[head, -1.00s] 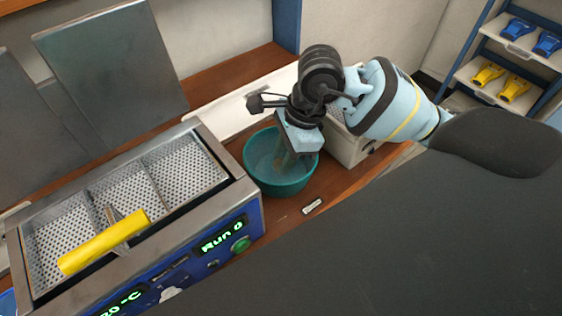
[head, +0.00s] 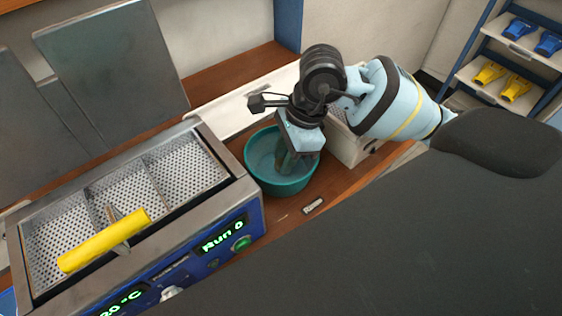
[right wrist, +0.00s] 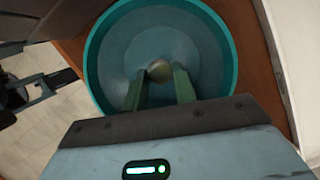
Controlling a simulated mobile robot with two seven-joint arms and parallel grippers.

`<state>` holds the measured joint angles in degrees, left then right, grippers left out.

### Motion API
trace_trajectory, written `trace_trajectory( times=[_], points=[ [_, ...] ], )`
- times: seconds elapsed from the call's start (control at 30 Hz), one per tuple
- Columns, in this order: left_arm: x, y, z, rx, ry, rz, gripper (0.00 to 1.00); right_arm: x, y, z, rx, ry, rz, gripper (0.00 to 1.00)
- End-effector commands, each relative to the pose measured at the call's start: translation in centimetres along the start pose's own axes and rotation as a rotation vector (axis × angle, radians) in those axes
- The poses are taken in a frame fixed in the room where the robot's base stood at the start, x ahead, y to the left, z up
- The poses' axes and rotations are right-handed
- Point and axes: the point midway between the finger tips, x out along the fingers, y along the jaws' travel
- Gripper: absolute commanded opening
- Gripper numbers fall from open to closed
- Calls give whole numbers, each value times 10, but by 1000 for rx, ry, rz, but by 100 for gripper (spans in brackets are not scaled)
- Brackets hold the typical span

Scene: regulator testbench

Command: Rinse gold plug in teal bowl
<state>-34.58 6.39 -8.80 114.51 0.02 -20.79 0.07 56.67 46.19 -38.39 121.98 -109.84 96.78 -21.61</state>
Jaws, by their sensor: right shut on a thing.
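The teal bowl (head: 262,184) stands on the wooden bench, right of the metal bath, and looks to hold clear liquid. My right gripper (head: 284,165) points down into the bowl. In the right wrist view the gripper (right wrist: 160,86) is shut on the gold plug (right wrist: 159,70), a small round dull-gold thing between the fingertips, inside the bowl (right wrist: 100,60). How deep the plug sits in the liquid I cannot tell. In the head view the plug is not clearly seen. My left gripper is not in view.
A metal bath (head: 215,150) with perforated baskets and a yellow handle (head: 104,241) stands at left, its lids raised. A pale bin (head: 350,150) is behind the arm. A small label (head: 313,206) lies before the bowl. A shelf (head: 470,78) holds blue and yellow parts.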

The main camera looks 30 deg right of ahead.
Motion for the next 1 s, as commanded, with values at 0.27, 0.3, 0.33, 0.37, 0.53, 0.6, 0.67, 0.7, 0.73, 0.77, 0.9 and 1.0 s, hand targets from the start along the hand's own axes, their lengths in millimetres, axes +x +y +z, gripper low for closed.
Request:
trace_trajectory(
  times=[0.27, 0.3, 0.33, 0.37, 0.53, 0.6, 0.67, 0.7, 0.73, 0.77, 0.9, 1.0],
  points=[
    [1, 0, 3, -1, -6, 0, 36, 1, 0, 0, 0, 0, -1, 5],
    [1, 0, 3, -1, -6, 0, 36, 1, 0, 0, 0, 0, -1, 5],
    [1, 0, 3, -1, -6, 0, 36, 0, 0, 0, 0, 0, -1, 5],
    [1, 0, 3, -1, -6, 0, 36, 0, 0, 0, 0, 0, -1, 5],
    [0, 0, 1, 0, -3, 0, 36, -2, 0, 1, -1, 0, -2, 5],
    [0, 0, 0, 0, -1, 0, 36, -4, 0, 1, -1, 0, -2, 5],
    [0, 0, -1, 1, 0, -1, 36, -5, 0, 1, 0, 0, -2, 5],
    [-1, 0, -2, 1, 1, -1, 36, -5, 0, 2, 0, 0, -1, 5],
    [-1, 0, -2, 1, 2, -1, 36, -6, 0, 2, 0, 0, -1, 5],
    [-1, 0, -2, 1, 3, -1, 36, -6, 0, 2, 0, 0, -1, 5],
    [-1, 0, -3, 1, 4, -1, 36, -7, 0, 2, 0, 0, -1, 5],
    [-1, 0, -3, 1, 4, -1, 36, -7, 0, 2, 0, 0, 0, 5]
  ],
)
